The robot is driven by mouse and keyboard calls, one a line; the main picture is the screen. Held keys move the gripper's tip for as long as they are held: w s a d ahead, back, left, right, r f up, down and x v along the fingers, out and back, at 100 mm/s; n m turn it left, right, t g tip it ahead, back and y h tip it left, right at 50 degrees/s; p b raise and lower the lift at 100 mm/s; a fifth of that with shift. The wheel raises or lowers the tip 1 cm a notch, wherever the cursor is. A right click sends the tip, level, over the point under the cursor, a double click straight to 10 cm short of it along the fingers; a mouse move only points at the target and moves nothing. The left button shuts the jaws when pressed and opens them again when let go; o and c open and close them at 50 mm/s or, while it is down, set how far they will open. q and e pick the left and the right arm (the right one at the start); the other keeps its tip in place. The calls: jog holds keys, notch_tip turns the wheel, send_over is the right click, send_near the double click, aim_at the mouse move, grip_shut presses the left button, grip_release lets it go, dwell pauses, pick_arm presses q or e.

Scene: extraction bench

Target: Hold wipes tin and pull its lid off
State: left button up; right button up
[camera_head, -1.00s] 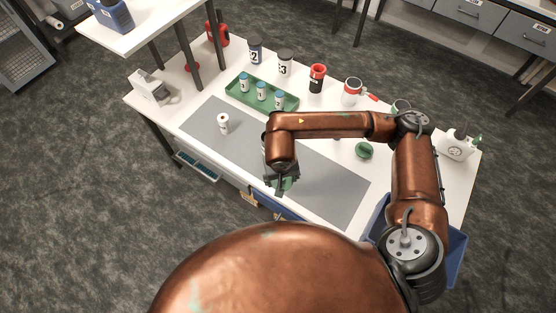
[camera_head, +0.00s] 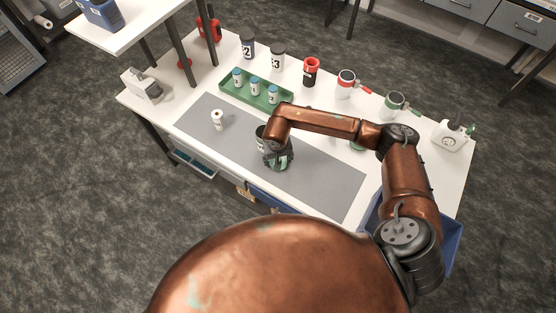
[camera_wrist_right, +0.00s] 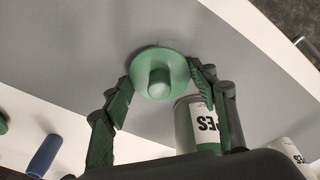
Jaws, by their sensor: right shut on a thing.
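The wipes tin (camera_head: 261,144) stands on the grey mat, partly hidden by my right arm; its top shows dark. In the right wrist view the white and green tin (camera_wrist_right: 207,128), with part of its label readable, is beside the right-hand finger. A round green lid (camera_wrist_right: 175,63) with a knob is between the fingertips of my right gripper (camera_wrist_right: 160,85), apart from the tin. In the head view my right gripper (camera_head: 278,160) is low over the mat, just in front of the tin, with green (camera_head: 281,167) at its fingers. My left gripper is not in view.
A small white bottle (camera_head: 217,121) stands on the mat (camera_head: 325,183), left of the tin. Behind are a green rack (camera_head: 286,103) of small bottles, jars, a red and black cup (camera_head: 310,74) and tins. A blue bin (camera_head: 453,238) is at right. The mat's right part is clear.

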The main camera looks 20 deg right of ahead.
jog(key=shift+f, duration=0.25)
jog(key=shift+f+b, duration=0.15)
jog(key=shift+b, duration=0.15)
jog(key=o, duration=1.3)
jog(key=shift+r+p, duration=0.3)
jog(key=shift+r, duration=0.25)
notch_tip(320, 180, up, 11)
jog(key=s, duration=0.1)
jog(key=shift+s+a+r, duration=0.15)
jog(key=shift+s+a, duration=0.2)
jog(key=shift+a, duration=0.1)
